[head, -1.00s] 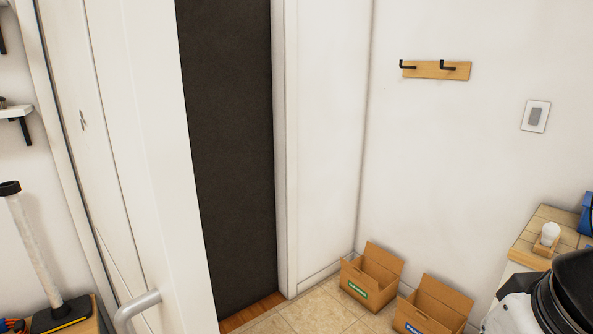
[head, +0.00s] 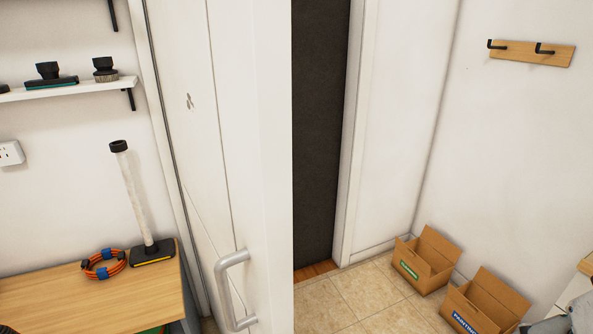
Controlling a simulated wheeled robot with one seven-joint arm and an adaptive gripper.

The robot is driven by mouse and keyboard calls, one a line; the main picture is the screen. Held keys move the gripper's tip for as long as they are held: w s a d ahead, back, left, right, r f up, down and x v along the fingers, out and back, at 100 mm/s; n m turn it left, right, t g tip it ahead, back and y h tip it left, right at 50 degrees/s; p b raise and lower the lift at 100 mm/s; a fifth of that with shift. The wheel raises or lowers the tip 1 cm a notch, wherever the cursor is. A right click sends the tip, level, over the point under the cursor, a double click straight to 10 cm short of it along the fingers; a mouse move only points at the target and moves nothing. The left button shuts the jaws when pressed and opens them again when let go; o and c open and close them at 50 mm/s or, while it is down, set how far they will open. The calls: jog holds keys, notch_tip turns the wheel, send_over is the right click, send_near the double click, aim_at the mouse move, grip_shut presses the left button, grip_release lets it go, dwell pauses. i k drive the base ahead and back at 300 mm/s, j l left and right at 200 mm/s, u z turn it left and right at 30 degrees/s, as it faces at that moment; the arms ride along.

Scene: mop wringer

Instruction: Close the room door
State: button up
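The white room door (head: 262,150) stands open in the head view, its near edge towards me. Its light grey bar handle (head: 228,292) is low on the door's left face. To the right of the door a strip of the dark doorway (head: 322,130) shows, with the white frame (head: 352,130) beside it. My gripper is not in view. Only a small grey and white part of my arm shows at the lower right corner, apart from the door.
A wooden-topped bench (head: 90,295) with an orange cable coil (head: 104,264) and a floor tool (head: 140,200) stands left of the door. Two cardboard boxes, one green-labelled (head: 428,258) and one blue-labelled (head: 485,300), sit by the right wall. Tiled floor (head: 365,290) is bare before the doorway.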

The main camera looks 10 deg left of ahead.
aim_at(224, 67)
jog(key=u, duration=1.25)
jog(key=k+l, duration=0.2)
jog(key=k, duration=0.15)
